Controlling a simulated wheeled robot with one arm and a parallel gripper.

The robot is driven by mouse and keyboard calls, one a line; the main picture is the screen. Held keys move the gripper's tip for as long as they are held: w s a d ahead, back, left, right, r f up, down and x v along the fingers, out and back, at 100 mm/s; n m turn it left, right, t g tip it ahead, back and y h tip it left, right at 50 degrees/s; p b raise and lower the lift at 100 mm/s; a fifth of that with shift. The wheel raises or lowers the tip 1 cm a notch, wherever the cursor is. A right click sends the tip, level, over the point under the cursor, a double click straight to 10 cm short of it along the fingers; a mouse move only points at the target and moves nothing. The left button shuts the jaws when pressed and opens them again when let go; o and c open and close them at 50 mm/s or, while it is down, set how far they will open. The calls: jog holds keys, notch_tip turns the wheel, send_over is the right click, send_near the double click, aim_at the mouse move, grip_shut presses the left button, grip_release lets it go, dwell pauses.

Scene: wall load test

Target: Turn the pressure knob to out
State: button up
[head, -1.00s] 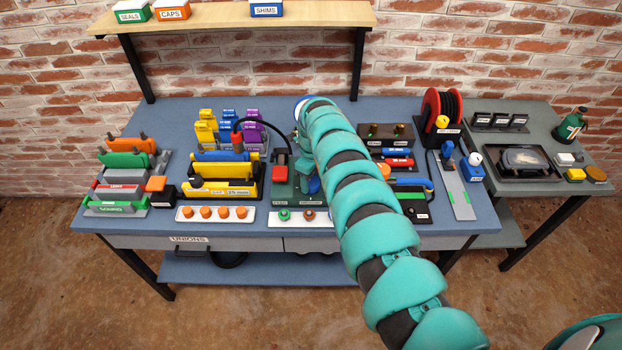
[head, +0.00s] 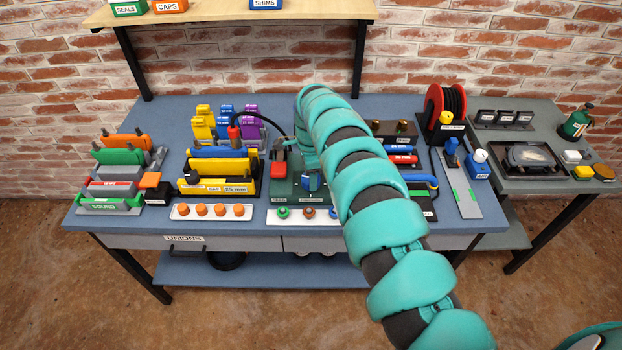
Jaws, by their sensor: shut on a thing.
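The pressure station is a dark green panel (head: 285,187) in the middle of the bench, with a small label on its front edge. The fingers are mostly hidden and small, and I cannot read the knob's setting. My arm hides the panel's right part.
Yellow and blue holders (head: 222,172) stand further left. A white strip with coloured knobs (head: 290,215) lies in front. A red hose reel (head: 445,105) stands at the right.

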jog(key=n+b, duration=0.4)
jog(key=n, duration=0.2)
jog(key=shift+f+b, duration=0.2)
jog(key=shift+b, duration=0.1)
jog(key=n+b, duration=0.1)
jog(key=n, duration=0.2)
jog(key=shift+b, duration=0.4)
jog(key=n+b, duration=0.1)
jog(key=n, duration=0.2)
jog(key=shift+s+n, duration=0.1)
jog(key=shift+n, duration=0.3)
jog(key=n, duration=0.3)
jog(key=shift+r+n+t, duration=0.25)
jog(key=shift+n+t, duration=0.05)
jog(key=shift+n+p, duration=0.3)
jog(key=shift+n, duration=1.9)
jog(key=shift+f, duration=0.1)
jog(key=o, duration=1)
jog(key=shift+c, duration=0.2)
